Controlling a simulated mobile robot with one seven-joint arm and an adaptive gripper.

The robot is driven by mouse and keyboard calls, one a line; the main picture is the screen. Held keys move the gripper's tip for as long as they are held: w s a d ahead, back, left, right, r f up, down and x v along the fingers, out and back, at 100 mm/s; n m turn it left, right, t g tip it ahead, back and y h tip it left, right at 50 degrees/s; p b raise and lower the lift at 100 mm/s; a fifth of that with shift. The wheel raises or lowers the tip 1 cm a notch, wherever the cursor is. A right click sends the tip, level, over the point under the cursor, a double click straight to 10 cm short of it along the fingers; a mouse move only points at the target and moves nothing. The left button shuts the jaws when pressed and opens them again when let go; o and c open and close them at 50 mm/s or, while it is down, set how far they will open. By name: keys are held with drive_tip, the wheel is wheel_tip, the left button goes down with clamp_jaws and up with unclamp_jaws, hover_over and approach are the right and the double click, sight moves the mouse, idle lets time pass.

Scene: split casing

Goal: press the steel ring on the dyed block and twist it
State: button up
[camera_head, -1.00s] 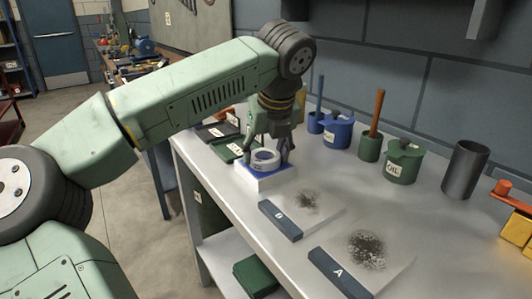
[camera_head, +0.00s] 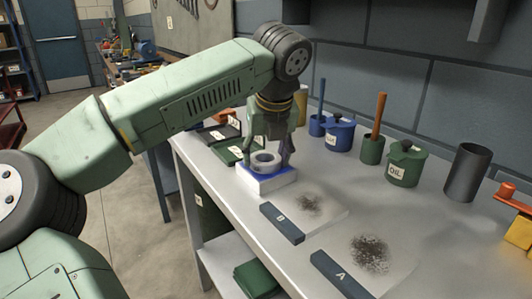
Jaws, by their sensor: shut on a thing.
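The dyed block (camera_head: 268,184) is a white block with a blue top, on the metal bench near its left edge. The steel ring (camera_head: 266,163) is a pale ring lying flat at the blue top, seeming to touch it. My gripper (camera_head: 268,161) points down over the block, its fingers on either side of the ring and shut on it. The exact contact between ring and blue face is too small to tell.
Sheets with dark powder smudges and bars marked B (camera_head: 282,223) and A (camera_head: 338,274) lie in front. Blue pot (camera_head: 339,134), green oil pot (camera_head: 405,165) and dark cylinder (camera_head: 466,172) stand behind. Green labelled trays (camera_head: 226,152) lie left of the block.

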drive_tip(key=shift+d, duration=0.15)
drive_tip(key=shift+r+p, duration=0.4)
drive_tip(key=shift+r, duration=0.05)
wheel_tip(320, 180, up, 6)
drive_tip(key=p, duration=0.3)
drive_tip(key=shift+p, duration=0.4)
